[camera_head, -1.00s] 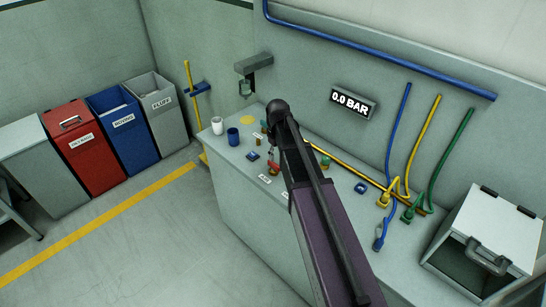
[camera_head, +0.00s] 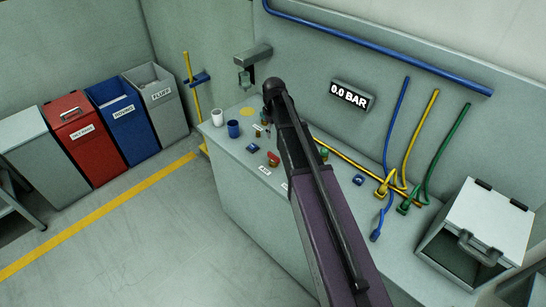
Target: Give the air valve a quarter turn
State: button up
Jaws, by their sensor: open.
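A small red-handled fitting (camera_head: 273,159) stands on the grey bench just left of my arm. It may be the air valve, but it is too small to be sure. A white label (camera_head: 264,170) lies in front of it, its text too small to read surely. A wall display (camera_head: 350,95) reads 0.0 BAR. My dark arm crosses the middle of the view and covers part of the bench. My gripper cannot be made out; it seems hidden behind the arm.
A white cup (camera_head: 217,118) and a blue cup (camera_head: 233,129) stand at the bench's left end. Blue, yellow (camera_head: 423,140) and green hoses hang at the right, near an open-fronted grey box (camera_head: 505,218). Red, blue and grey bins line the left wall. The floor between is clear.

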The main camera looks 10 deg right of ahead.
aim_at(274, 155)
jog(key=shift+f+b, duration=6.6)
jog(key=shift+f, duration=0.15)
grip_shut()
